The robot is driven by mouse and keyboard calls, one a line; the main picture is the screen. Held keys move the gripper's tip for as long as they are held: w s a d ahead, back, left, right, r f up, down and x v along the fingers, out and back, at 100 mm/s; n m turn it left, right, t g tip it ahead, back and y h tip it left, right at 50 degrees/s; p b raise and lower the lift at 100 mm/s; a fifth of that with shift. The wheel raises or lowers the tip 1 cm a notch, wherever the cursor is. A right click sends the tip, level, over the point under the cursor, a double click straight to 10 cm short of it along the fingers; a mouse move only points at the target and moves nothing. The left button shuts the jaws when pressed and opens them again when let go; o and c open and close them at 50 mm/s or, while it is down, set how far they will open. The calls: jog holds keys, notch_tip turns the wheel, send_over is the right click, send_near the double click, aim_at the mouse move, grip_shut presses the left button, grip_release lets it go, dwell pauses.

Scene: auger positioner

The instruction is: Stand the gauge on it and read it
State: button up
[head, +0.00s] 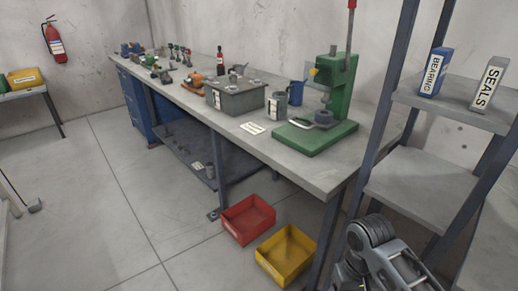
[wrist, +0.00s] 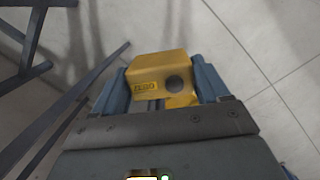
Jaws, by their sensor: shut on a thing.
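In the wrist view my gripper (wrist: 162,82) is shut on a yellow block-shaped gauge (wrist: 155,68), with one finger on each side. The gauge has a dark round spot on its face and a small label that seems to read DURO. The bare floor shows beyond it. In the head view only part of my arm shows at the lower right, and the gauge cannot be made out there. On the workbench (head: 330,183) a green press (head: 333,95) has a dark round part (head: 324,117) on its base. I cannot tell which thing the task means by "it".
The bench also holds a grey box (head: 236,97), a grey cup (head: 277,105), a blue jug (head: 296,92) and several tools. A red bin (head: 248,219) and a yellow bin (head: 287,256) stand on the floor. A shelf rack (head: 425,195) stands at the right.

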jog(key=shift+w+a, duration=0.15)
jog(key=shift+w, duration=0.1)
notch_tip(320, 180, down, 9)
jog(key=b, duration=0.8)
jog(key=shift+s+b, duration=0.2)
jog(key=shift+b, duration=0.2)
dwell(0.4)
dwell(0.4)
dwell(0.3)
dwell(0.4)
